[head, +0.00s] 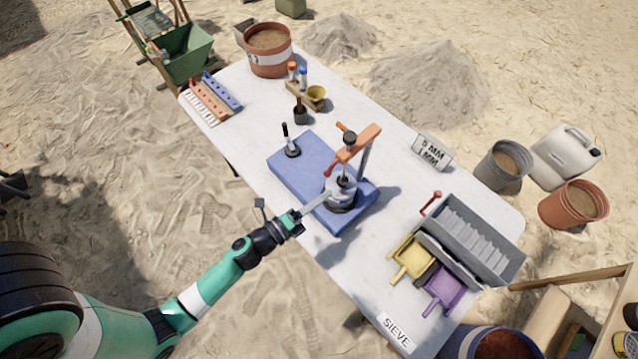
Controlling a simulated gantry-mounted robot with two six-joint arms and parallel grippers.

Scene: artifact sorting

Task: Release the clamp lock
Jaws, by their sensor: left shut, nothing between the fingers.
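A clamp device with a blue base (293,178) stands on the white table. It has an orange overhead arm (362,142) with a black knob (349,138) and a grey post behind. A grey round metal part (342,188) sits under the arm, with a small red-orange lever (328,171) beside it. A black-handled upright lever (288,140) stands at the base's far left. My left gripper (322,197) is shut and empty, its tips at the near left side of the round part. I cannot tell whether they touch. My right gripper is out of view.
A grey sieve box (472,240) with yellow (411,254) and purple (443,287) trays stands to the right on the white table (250,95). A sand bucket (269,50), small tools and colored racks (222,91) are at the far end. The table left of the base is mostly clear.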

